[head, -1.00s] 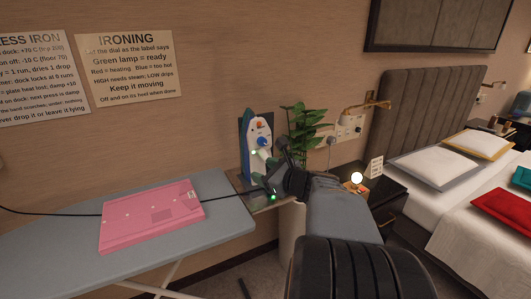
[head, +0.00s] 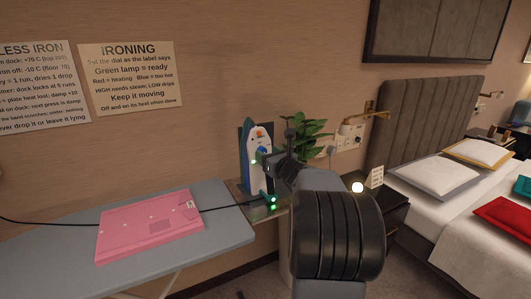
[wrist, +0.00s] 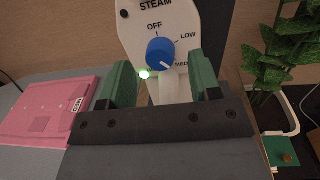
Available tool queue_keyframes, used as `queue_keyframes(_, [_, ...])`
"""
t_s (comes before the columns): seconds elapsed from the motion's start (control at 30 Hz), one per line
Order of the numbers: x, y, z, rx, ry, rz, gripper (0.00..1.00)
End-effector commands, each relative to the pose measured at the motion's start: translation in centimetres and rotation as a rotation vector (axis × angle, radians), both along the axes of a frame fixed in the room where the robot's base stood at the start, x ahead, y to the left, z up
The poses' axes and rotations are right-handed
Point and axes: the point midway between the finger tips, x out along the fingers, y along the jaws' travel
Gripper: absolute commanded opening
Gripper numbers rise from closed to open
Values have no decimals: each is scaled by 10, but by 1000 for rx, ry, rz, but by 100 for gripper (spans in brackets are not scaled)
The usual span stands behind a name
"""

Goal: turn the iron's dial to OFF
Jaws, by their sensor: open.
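The iron (head: 249,151) stands upright on its dock beside the board, its white face towards me. Its blue dial (wrist: 160,52) shows in the wrist view, with OFF above it, LOW to the upper right and MED at the right. The dial's white mark points to the lower right, towards MED. A small green lamp (wrist: 144,74) glows left of and below the dial. My gripper (wrist: 162,82) is open, its green fingers on either side of the dial's lower part and apart from it. In the head view my gripper (head: 268,163) partly covers the dial.
A folded pink cloth (head: 150,225) lies on the grey ironing board (head: 225,225), with a black cord (head: 50,222) running past it. A potted plant (head: 305,135) stands close to the right of the iron. The nightstand and bed are farther right.

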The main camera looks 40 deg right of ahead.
Motion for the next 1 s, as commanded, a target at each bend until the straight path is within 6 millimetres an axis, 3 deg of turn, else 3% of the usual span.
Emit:
queue_keyframes(0.2, [17, -1, 0, 0, 0, 0, 57])
queue_keyframes(0.57, [20, -1, 0, 0, 0, 0, 57])
queue_keyframes(1.0, [20, -1, 0, 0, 0, 0, 17])
